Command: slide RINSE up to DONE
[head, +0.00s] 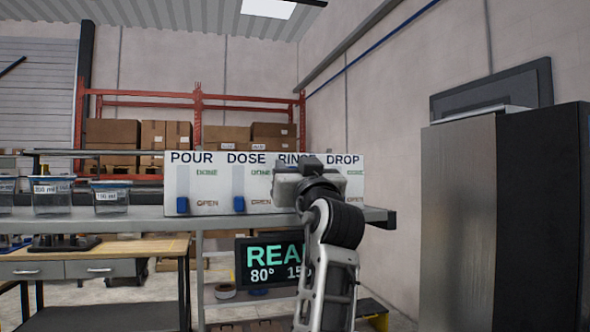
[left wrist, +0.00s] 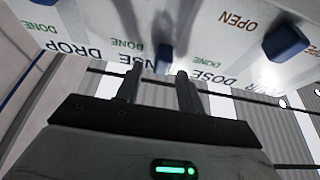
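The white panel (head: 212,182) carries the columns POUR, DOSE, RINSE and DROP, with DONE above OPEN. My left gripper (head: 310,180) is in front of the RINSE column in the head view and hides its slider. In the left wrist view the blue RINSE slider (left wrist: 163,58) shows between the fingertips of my left gripper (left wrist: 158,72), close to the RINSE lettering and about level with DONE. The fingers are apart, with a visible gap on each side of the slider. I cannot tell whether they touch it. My right gripper is in neither view.
The blue DOSE slider (head: 238,204) and POUR slider (head: 182,205) sit low, by OPEN. Clear containers (head: 109,197) stand on the shelf to the left. A screen (head: 268,262) hangs below the shelf. A dark cabinet (head: 541,215) stands at the right.

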